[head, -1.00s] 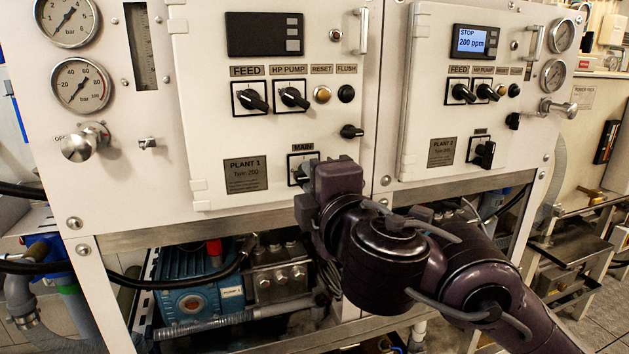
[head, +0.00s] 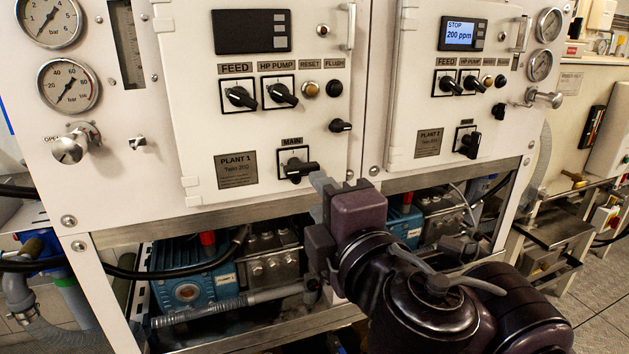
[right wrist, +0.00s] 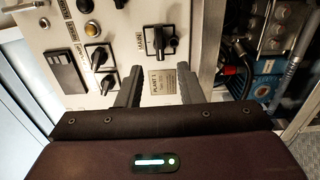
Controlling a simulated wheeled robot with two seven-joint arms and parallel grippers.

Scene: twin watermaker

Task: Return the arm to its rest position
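My right gripper (head: 322,186) is in front of the lower edge of the Plant 1 panel (head: 200,100), just below and right of its black MAIN switch (head: 298,170). It is apart from the switch, whose handle lies roughly horizontal in the head view. In the right wrist view the two grey fingers of my gripper (right wrist: 159,84) stand apart with nothing between them, and the MAIN switch (right wrist: 158,40) shows beyond the tips. My right arm comes in from the lower right. My left gripper is in no view.
The Plant 1 display (head: 252,32) is dark. The Plant 2 display (head: 464,34) reads STOP 200 ppm. Below the panels is the frame's metal crossbar (head: 200,222), with a blue pump (head: 195,285) and hoses behind it. Gauges (head: 68,84) and a valve knob (head: 70,148) stick out at left.

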